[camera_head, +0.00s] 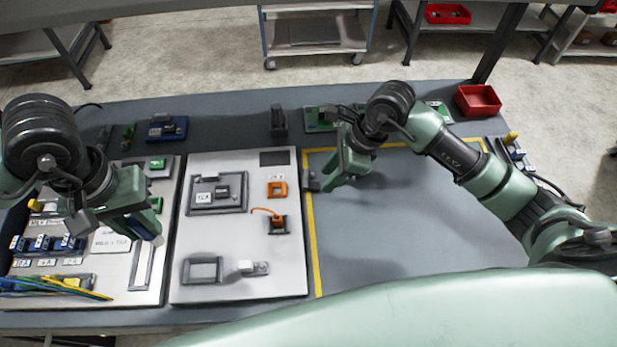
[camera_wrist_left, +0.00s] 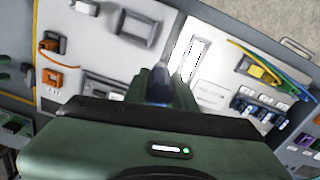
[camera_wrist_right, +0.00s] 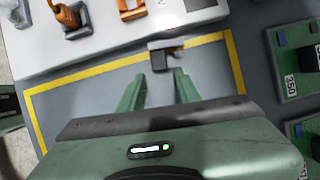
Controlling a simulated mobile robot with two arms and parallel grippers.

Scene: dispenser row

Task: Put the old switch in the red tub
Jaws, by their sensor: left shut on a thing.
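The red tub (camera_head: 478,101) stands empty at the back right of the table. A small dark block (camera_head: 311,181), which may be the old switch, lies by the yellow line; it also shows in the right wrist view (camera_wrist_right: 159,60). My right gripper (camera_head: 334,183) is open, its fingers pointing towards that block. In the right wrist view the block is just beyond the gap between the fingertips, not gripped. My left gripper (camera_head: 150,232) is over the left boards, shut on a slim object (camera_wrist_left: 157,55) with a pale tip and dark blue base, partly hidden by the fingers.
A pale board (camera_head: 240,170) carries a grey frame, orange holders and a cable. The left board (camera_head: 120,280) holds blue modules and coloured wires. Green circuit boards (camera_head: 320,119) lie behind my right arm. The yellow-edged grey area (camera_head: 400,230) is largely clear.

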